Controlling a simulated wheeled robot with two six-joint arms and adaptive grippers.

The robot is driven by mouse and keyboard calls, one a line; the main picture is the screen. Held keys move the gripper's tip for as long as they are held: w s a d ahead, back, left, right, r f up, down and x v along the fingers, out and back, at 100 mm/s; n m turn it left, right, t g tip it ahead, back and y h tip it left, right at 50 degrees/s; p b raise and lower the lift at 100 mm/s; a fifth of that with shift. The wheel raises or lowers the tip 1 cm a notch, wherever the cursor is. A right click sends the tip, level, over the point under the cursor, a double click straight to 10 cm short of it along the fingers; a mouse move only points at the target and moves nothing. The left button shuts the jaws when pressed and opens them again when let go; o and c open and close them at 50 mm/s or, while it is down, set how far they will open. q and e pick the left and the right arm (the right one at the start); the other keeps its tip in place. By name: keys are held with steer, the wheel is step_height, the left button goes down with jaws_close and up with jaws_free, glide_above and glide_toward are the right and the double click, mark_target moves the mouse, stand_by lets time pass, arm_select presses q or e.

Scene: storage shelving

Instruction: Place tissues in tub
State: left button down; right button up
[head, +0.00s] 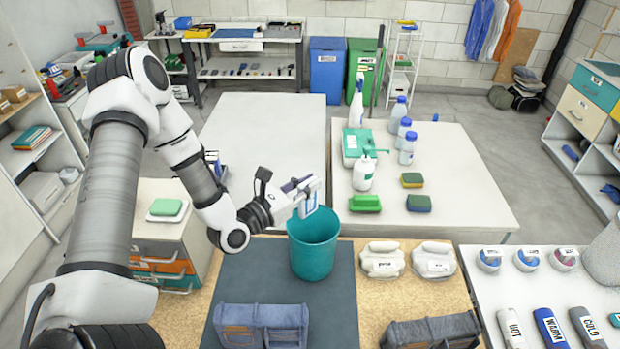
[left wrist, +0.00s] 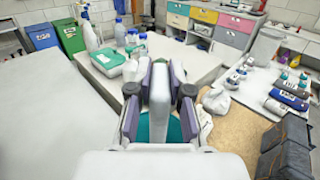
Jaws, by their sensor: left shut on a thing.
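The teal tub (head: 313,256) stands upright on a dark mat. My left gripper (head: 303,192) is above the tub's back rim. It is shut on a small white and blue pack (head: 309,205), which seems to be the tissues, held upright over the opening. In the left wrist view, the tissue pack (left wrist: 160,98) shows as a pale slab between the two fingers. Part of the teal tub (left wrist: 174,131) shows below and behind the fingers. The tub's inside is partly hidden by the gripper and pack. My right gripper is not in view.
Two white wrapped bundles (head: 383,262) lie right of the tub. Folded grey-blue cloth items (head: 262,326) lie in front. A table behind holds a spray bottle (head: 364,172), a green box (head: 357,141), sponges and bottles. The white table (head: 262,130) at back left is largely clear.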

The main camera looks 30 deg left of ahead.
mark_target(314, 202)
arm_select(q)
steer(key=w+f, duration=0.1)
steer(key=f, duration=0.1)
steer(key=w+f+b, duration=0.1)
steer(key=f, duration=0.1)
steer(key=w+f+b, duration=0.1)
steer(key=f, duration=0.1)
steer(key=shift+w+d+f, duration=0.1)
steer(key=shift+w+d, duration=0.05)
steer(key=shift+w, duration=0.1)
steer(key=shift+s+f+b, duration=0.15)
steer(key=shift+f+b, duration=0.2)
steer(key=shift+b, duration=0.15)
steer(key=shift+s+f+b, duration=0.25)
steer(key=shift+s+b, duration=0.15)
steer(key=shift+s, duration=0.3)
steer(key=shift+w+f, duration=0.2)
steer(key=shift+w, duration=0.25)
steer(key=c, duration=1.5)
jaws_free()
steer(key=o, duration=0.5)
steer(key=shift+c, duration=0.2)
steer(key=shift+o, duration=0.2)
steer(key=shift+s+r, duration=0.15)
steer(key=shift+s, duration=0.1)
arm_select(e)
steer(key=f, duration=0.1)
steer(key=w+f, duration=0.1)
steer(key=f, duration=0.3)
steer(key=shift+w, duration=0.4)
